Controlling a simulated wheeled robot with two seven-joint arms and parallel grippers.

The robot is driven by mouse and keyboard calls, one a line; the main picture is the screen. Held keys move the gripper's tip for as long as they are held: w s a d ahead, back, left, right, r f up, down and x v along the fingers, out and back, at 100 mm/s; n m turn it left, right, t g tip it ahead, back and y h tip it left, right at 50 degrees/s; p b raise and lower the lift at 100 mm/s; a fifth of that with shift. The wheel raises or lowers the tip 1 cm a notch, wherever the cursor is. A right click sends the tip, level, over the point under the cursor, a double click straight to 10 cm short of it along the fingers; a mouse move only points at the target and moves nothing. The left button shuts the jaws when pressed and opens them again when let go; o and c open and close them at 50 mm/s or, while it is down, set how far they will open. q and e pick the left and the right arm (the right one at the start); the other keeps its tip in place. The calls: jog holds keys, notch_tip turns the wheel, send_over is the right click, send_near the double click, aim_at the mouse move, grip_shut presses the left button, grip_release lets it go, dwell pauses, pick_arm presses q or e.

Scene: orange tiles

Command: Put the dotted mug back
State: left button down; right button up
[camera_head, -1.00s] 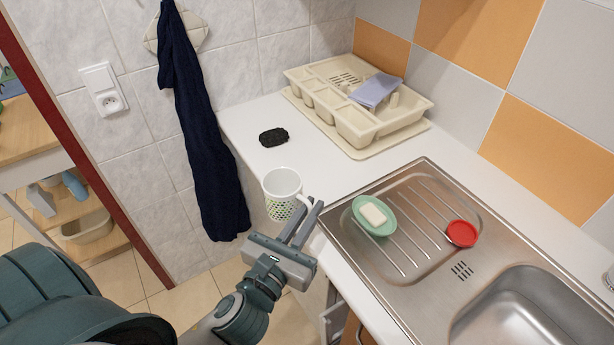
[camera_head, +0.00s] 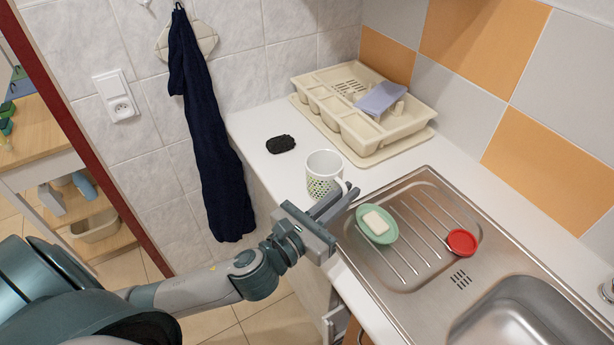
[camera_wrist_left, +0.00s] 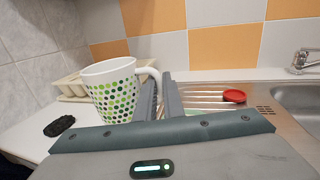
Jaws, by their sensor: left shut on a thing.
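The dotted mug (camera_head: 322,173) is white with green dots and is upright over the white counter left of the sink. It also shows in the left wrist view (camera_wrist_left: 112,92), with its handle toward the fingers. My left gripper (camera_head: 340,190) is shut on the mug's handle. In the left wrist view its two fingers (camera_wrist_left: 160,97) come up beside the mug. I cannot tell whether the mug's base touches the counter. My right gripper is not in view.
A cream dish rack (camera_head: 365,108) stands at the back of the counter. A black sponge (camera_head: 280,144) lies left of it. A green soap dish (camera_head: 377,224) and a red round item (camera_head: 461,242) are on the steel drainboard (camera_head: 420,262). A dark towel (camera_head: 207,140) hangs at left.

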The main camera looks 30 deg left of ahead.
pick_arm(q)
jog(key=shift+w+a+r+m+h+p, duration=0.1)
jog(key=shift+w+r+m+h+p, duration=0.1)
jog(key=shift+w, duration=0.25)
jog(key=shift+w+a+r+m+h+p, duration=0.1)
jog(key=shift+w+r+h, duration=0.1)
jog(key=shift+w, duration=0.2)
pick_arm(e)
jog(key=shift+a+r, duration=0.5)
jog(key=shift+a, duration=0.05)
pick_arm(q)
jog(key=w+a+f, duration=0.2)
jog(key=a, duration=0.1)
jog(key=w+a+f, duration=0.2)
jog(key=w+a, duration=0.1)
jog(key=w+a+f, duration=0.2)
jog(key=a+f, duration=0.1)
jog(key=shift+w+p, duration=0.2)
jog(key=shift+p, duration=0.2)
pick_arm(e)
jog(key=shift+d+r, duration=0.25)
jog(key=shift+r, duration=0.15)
